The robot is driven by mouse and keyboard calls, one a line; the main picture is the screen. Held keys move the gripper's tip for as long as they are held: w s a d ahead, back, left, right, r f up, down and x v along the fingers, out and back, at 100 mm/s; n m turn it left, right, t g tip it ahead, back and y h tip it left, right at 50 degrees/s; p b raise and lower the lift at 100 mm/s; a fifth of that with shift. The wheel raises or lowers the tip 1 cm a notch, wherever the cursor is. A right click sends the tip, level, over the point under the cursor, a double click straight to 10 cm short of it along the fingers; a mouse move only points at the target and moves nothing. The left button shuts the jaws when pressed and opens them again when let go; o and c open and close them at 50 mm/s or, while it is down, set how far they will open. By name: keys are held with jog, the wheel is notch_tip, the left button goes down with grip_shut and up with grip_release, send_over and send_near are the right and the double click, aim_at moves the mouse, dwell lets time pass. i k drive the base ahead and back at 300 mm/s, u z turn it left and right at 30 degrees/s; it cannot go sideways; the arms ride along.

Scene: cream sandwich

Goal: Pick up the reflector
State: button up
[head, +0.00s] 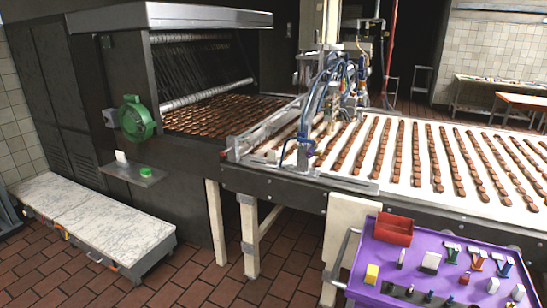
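I cannot make out for certain which thing is the reflector. On a small shelf (128,174) at the front of the dark oven-like machine stand a white upright piece (121,156) and a green round piece (147,171). My gripper is not in view.
A conveyor (400,195) with rows of brown biscuits runs right from the dark machine (70,95). A red bin (393,229) sits on the cart. A low marble-topped bench (85,215) stands at left. Brick-tiled floor (185,275) is clear between bench and cart.

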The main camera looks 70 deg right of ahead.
aim_at(271, 154)
jog(key=u, duration=0.05)
jog(key=i, duration=2.45)
jog(key=z, duration=2.55)
